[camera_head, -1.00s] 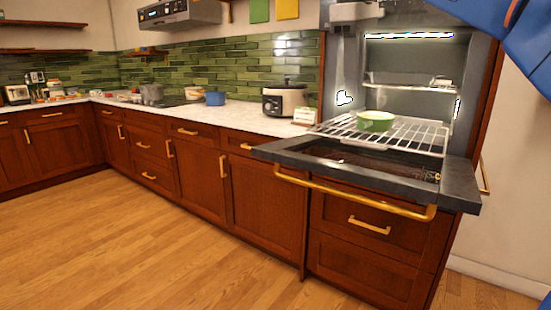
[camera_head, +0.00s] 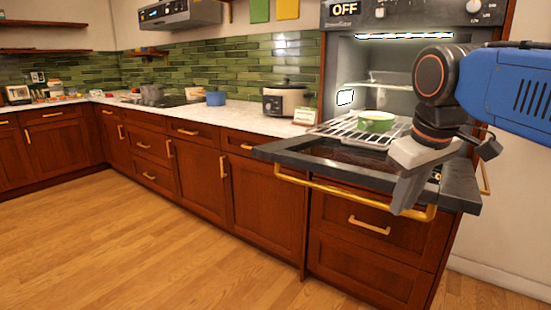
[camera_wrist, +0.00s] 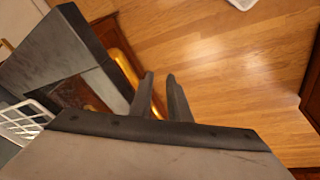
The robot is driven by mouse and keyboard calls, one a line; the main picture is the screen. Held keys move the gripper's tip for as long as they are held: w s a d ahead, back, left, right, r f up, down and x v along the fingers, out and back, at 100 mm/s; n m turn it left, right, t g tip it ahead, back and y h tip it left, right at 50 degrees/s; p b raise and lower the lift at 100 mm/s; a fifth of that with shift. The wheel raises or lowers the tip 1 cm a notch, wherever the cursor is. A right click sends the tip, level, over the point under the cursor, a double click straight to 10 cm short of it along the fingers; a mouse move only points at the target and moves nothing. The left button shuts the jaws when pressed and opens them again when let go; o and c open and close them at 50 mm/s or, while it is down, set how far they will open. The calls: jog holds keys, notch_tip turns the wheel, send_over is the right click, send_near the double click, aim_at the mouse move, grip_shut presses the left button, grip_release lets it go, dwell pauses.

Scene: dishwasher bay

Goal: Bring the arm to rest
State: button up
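My gripper (camera_head: 402,207) hangs at the right of the camera_head view, fingers pointing down, in front of the open oven door (camera_head: 270,152). In the wrist view my gripper (camera_wrist: 160,76) shows two dark fingers a little apart, with floor between them and nothing held. It overlaps the door and its brass handle (camera_head: 325,197) in the camera_head view; whether it touches them cannot be told. My blue arm comes in from the right edge, and part of the oven front is hidden behind it.
A green bowl (camera_head: 375,122) sits on the pulled-out wire rack (camera_head: 345,130) above the door. The oven display (camera_head: 344,9) reads OFF. A cooker (camera_head: 285,101) stands on the counter to the left.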

jog(key=s+d+f+m, duration=0.1)
jog(key=s+f, duration=0.2)
jog(key=f, duration=0.4)
jog(key=s+d+f+m+t, duration=0.1)
jog(key=s+f+m, duration=0.1)
jog(key=s+f, duration=0.2)
jog(key=s+d+f+m, duration=0.1)
jog(key=s+f, duration=0.3)
jog(key=f, duration=0.6)
jog(key=shift+d+f+m, duration=0.15)
jog(key=shift+f+m, duration=0.05)
jog(key=shift+m, duration=0.2)
